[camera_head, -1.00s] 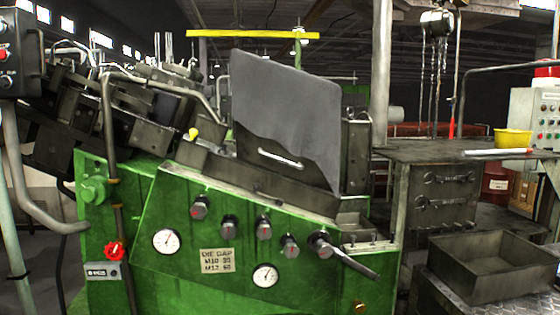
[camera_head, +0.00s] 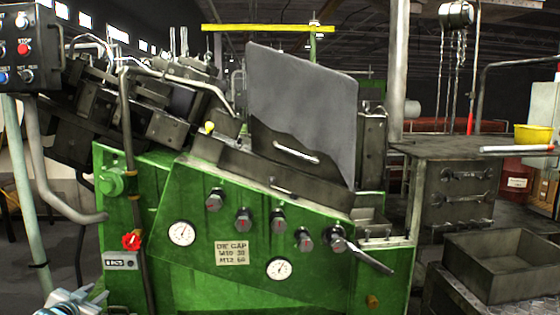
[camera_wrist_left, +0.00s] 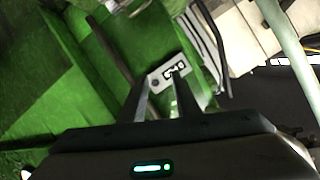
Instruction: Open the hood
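The hood is a large grey panel (camera_head: 302,95) on the sloping top of the green machine (camera_head: 180,265). A bright bar handle (camera_head: 296,153) sits on its darker lower part. The panel's lower edge lies along the machine's dark sloping ledge. My left gripper (camera_head: 80,298) shows at the bottom left corner of the head view, low and well away from the handle. In the left wrist view its two fingers (camera_wrist_left: 160,82) stand apart with nothing between them, in front of the machine's green side and a small grey box. My right gripper is in neither current view.
A control box (camera_head: 28,48) hangs at the upper left. Knobs, gauges and a protruding lever (camera_head: 370,258) are on the machine's front below the hood. A red valve knob (camera_head: 131,241) is at the left. An open metal bin (camera_head: 500,265) and a workbench (camera_head: 455,190) stand at the right.

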